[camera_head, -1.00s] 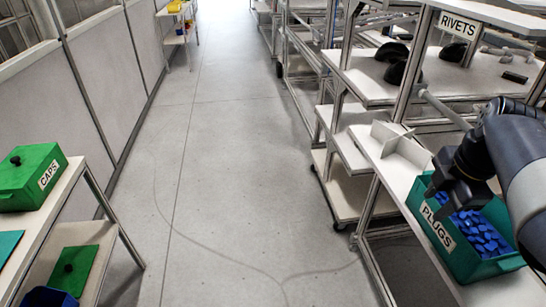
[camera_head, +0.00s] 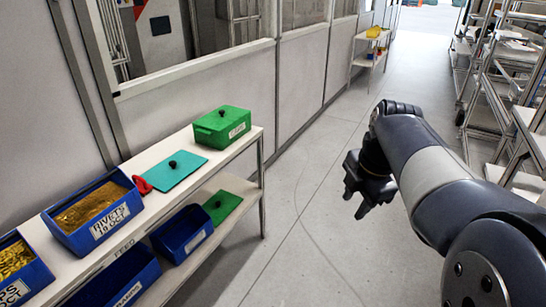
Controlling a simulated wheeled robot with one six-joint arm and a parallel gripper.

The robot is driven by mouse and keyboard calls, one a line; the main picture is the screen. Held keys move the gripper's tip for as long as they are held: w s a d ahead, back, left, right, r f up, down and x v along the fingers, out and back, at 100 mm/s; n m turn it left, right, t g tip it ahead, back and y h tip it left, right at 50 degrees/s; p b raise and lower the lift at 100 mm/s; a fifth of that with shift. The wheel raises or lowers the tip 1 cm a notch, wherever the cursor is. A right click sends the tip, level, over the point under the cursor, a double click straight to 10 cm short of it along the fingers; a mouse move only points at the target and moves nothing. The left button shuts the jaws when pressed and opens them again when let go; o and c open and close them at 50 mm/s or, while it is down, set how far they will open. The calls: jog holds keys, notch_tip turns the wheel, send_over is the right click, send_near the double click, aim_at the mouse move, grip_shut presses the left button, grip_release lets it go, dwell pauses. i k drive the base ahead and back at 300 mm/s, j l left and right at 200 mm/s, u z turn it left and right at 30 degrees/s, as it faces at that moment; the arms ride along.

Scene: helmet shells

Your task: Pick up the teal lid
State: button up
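The teal lid (camera_head: 170,172) is a flat plate with a black knob. It lies on the top shelf of the white rack at the left, between a blue bin marked RIVETS (camera_head: 93,211) and a green box with a green lid (camera_head: 222,127). My gripper (camera_head: 355,203) hangs over the aisle floor to the right of the rack, well apart from the lid. Its fingers are spread and nothing shows between them.
A red item (camera_head: 142,185) lies at the teal lid's left edge. A green lid (camera_head: 221,206) and blue bins (camera_head: 182,233) are on the lower shelf. The white rack's top shelf (camera_head: 190,200) has a bare front strip. The aisle floor (camera_head: 300,235) is clear.

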aim_at(167, 173)
jog(key=u, duration=0.85)
jog(key=i+l+u, duration=0.1)
jog(key=i, duration=0.35)
jog(key=i+l+u, duration=0.1)
jog(key=i, duration=0.4)
jog(key=i+l+u, duration=0.1)
jog(key=i+l, duration=0.25)
jog(key=i+l+u, duration=0.1)
jog(key=i+l, duration=0.15)
jog(key=i, duration=0.3)
